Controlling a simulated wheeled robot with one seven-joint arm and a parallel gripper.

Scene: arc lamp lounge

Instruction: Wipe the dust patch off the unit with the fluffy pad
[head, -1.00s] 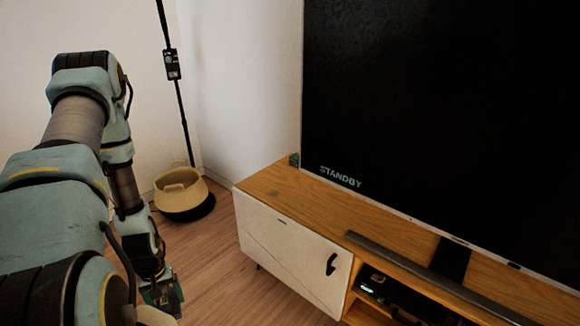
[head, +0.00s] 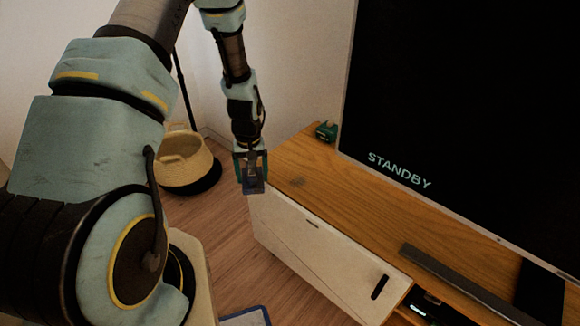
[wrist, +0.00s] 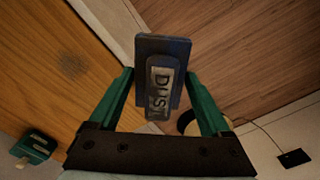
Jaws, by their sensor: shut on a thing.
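The fluffy pad (wrist: 163,50) is a dark blue-grey block with a grip labelled DUST. My gripper (head: 252,172) is shut on it, with a green finger on each side of the grip in the wrist view (wrist: 160,92). In the head view the pad (head: 254,187) appears by the left front corner of the wooden unit (head: 345,185); its height over the top is hard to tell. The dust patch (wrist: 72,65) is a faint dark smudge on the unit's top, left of the pad in the wrist view. It also shows in the head view (head: 297,182), right of my gripper.
A small green object (head: 326,131) stands at the unit's back left corner, beside the television (head: 450,110). A soundbar (head: 460,280) lies along the front right of the top.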

